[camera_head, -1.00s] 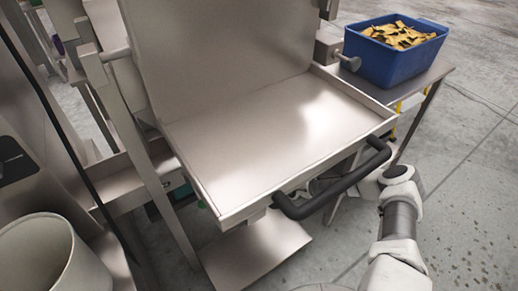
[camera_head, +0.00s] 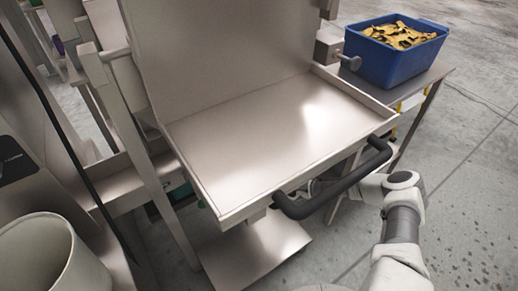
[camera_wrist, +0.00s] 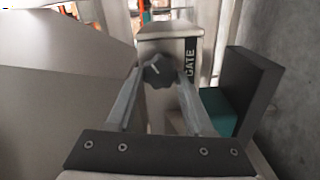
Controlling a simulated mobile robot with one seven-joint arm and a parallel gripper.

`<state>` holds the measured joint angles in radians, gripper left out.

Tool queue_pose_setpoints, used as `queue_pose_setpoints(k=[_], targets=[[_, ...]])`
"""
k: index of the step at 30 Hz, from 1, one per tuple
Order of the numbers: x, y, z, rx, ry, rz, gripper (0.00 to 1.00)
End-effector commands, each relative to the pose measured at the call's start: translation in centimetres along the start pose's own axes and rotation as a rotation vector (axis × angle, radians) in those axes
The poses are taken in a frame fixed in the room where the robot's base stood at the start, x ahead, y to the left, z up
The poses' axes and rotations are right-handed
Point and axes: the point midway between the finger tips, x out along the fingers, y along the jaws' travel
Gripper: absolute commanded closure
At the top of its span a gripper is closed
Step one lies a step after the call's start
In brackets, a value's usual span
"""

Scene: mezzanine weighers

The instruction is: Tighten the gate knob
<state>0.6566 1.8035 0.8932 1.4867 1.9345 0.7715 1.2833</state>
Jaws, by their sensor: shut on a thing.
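The gate knob (camera_wrist: 158,71) is a dark, lobed knob with a light pointer line on its face, in the middle of the wrist view. It sits on the front of a pale metal post with a black label reading "GATE" (camera_wrist: 192,62). My gripper (camera_wrist: 157,76) is shut on the knob, with one finger on each side of it. In the head view the gripper and knob are hidden under the steel tray (camera_head: 250,140); only my arm shows at the lower right.
A black bar handle (camera_head: 335,188) runs along the tray's front right edge, close to my arm. A blue bin (camera_head: 392,62) of yellow-brown pieces stands on a side table (camera_head: 432,76). A pale bucket (camera_head: 45,255) stands lower left. Floor at right is clear.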

Motion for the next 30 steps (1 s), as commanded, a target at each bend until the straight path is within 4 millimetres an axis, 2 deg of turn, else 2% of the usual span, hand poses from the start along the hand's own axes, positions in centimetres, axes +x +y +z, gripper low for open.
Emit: queue_pose_setpoints(k=[5, 6, 10, 18, 22, 26, 30], targets=[[-0.1, -0.2, -0.1, 0.004, 0.002, -0.004, 1.0], [-0.1, -0.2, -0.1, 0.004, 0.002, -0.004, 0.41], [-0.1, -0.1, -0.1, 0.003, 0.001, -0.002, 0.18], [-0.1, 0.0, 0.0, 0.001, 0.0, -0.001, 0.18], [-0.8, 0.1, 0.0, 0.001, -0.001, -0.002, 0.18], [-2.8, 0.3, 0.0, 0.002, -0.002, -0.001, 0.18], [-6.2, 0.4, 0.0, 0.004, -0.003, -0.002, 0.18]])
